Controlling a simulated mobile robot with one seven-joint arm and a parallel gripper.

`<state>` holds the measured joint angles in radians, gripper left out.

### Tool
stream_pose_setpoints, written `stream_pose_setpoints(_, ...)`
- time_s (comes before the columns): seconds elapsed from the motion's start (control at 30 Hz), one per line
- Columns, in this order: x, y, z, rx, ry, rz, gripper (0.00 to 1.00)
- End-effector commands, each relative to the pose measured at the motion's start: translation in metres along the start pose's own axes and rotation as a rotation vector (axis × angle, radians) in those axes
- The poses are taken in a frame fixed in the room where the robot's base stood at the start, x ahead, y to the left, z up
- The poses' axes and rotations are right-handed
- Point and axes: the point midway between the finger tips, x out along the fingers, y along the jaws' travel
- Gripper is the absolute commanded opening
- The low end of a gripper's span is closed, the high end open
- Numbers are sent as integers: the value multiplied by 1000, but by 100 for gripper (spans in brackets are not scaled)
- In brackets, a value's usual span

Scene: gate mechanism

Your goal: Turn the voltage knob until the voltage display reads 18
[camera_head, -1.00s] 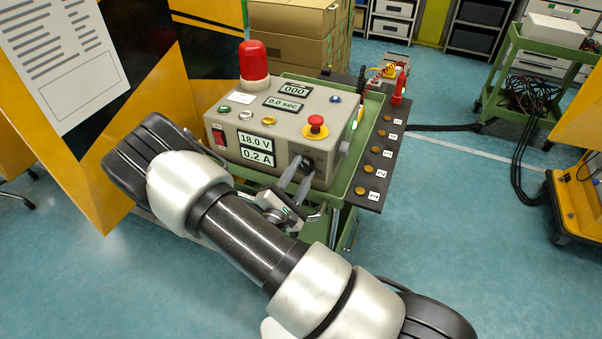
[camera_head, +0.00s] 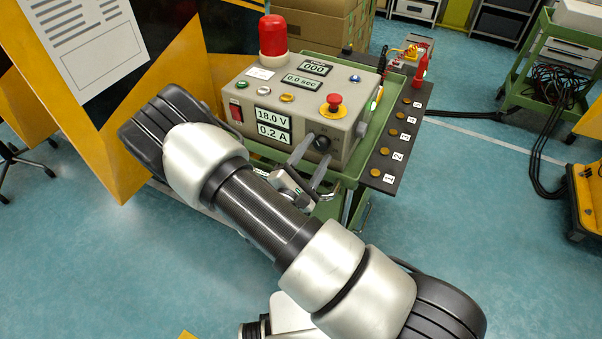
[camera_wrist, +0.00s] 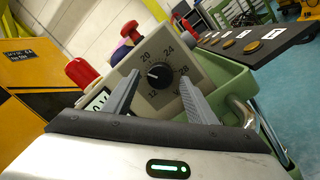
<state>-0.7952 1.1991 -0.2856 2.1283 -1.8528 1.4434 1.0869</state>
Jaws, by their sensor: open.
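The voltage knob (camera_head: 322,143) is a black dial on the front of the beige control box (camera_head: 246,129). My gripper (camera_head: 313,161) is open in front of the knob. In the wrist view its two fingers (camera_wrist: 155,97) stand apart on either side of the knob, with gaps, not touching it.
A red emergency button (camera_head: 334,101) and a red lamp (camera_head: 273,37) stand on the box. The box rests on a green cart (camera_head: 375,144) with a black strip of numbered buttons (camera_head: 388,160) at its right. A yellow panel (camera_head: 120,150) stands close on the left.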

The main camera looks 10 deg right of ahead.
Motion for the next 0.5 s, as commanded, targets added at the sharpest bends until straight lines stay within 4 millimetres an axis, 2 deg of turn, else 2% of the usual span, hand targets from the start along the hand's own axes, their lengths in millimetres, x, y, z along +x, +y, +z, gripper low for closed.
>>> stream_pose_setpoints(0.17,-35,1,-1,-1,5,2,52)
stream_pose_setpoints(0.5,-118,0,0,0,3,3,52)
